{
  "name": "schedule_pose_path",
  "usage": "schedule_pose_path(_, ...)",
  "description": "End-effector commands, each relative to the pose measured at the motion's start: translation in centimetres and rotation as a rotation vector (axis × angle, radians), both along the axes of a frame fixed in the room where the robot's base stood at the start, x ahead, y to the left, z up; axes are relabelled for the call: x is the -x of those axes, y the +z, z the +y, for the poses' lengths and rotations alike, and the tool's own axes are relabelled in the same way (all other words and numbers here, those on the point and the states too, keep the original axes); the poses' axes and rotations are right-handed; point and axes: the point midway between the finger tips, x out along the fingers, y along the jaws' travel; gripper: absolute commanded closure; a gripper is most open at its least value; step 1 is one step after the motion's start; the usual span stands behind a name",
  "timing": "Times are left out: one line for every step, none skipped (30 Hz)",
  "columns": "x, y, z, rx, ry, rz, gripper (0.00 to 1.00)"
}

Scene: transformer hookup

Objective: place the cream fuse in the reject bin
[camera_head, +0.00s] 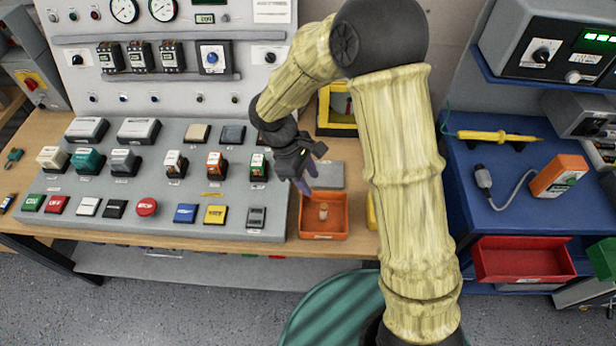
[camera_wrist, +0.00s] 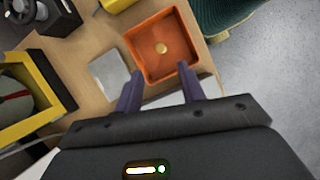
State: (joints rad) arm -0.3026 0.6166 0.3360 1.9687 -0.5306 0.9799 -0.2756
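A small cream cylinder, which looks like the cream fuse (camera_head: 323,210), is inside an orange bin (camera_head: 324,235) at the front right of the wooden bench. In the wrist view the cream fuse (camera_wrist: 161,48) is on the floor of the orange bin (camera_wrist: 178,72), apart from the walls. I cannot read the bin's label, so I cannot confirm it is the reject bin. My gripper (camera_head: 306,180) is above and behind the bin, left of its middle. In the wrist view my gripper (camera_wrist: 160,72) has its purple fingers spread, with nothing between them.
A grey plate (camera_head: 328,175) lies behind the bin, with a yellow-framed box (camera_head: 337,118) farther back. The sloped control panel (camera_head: 165,235) with several switches stands at left. A blue cart (camera_head: 510,220) with a red bin (camera_head: 523,259) is at right.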

Motion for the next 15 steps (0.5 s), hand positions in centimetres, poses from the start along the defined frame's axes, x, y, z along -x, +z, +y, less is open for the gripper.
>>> schedule_pose_path(0.0, 0.0, 0.0, 0.0, 0.0, 0.0, 0.6)
schedule_pose_path(0.0, 0.0, 0.0, 0.0, 0.0, 0.0, 0.6)
schedule_pose_path(0.0, 0.0, 0.0, 0.0, 0.0, 0.0, 0.6)
schedule_pose_path(0.0, 0.0, 0.0, 0.0, 0.0, 0.0, 0.6)
schedule_pose_path(0.0, 0.0, 0.0, 0.0, 0.0, 0.0, 0.6)
schedule_pose_path(0.0, 0.0, 0.0, 0.0, 0.0, 0.0, 0.6)
schedule_pose_path(0.0, 0.0, 0.0, 0.0, -0.001, 0.0, 0.6)
schedule_pose_path(0.0, 0.0, -0.1, -0.002, -0.005, -0.002, 0.6)
schedule_pose_path(0.1, 0.2, -0.3, -0.005, -0.016, -0.007, 0.6)
schedule_pose_path(0.1, 0.3, -0.6, -0.011, -0.03, -0.01, 0.6)
schedule_pose_path(0.2, 0.5, -0.9, -0.015, -0.048, -0.016, 0.6)
schedule_pose_path(0.3, 0.8, -1.5, -0.027, -0.082, -0.029, 0.6)
schedule_pose_path(0.5, 1.1, -2.1, -0.038, -0.117, -0.041, 0.6)
schedule_pose_path(0.7, 1.5, -2.7, -0.051, -0.155, -0.057, 0.6)
schedule_pose_path(1.0, 2.0, -3.7, -0.072, -0.216, -0.079, 0.6)
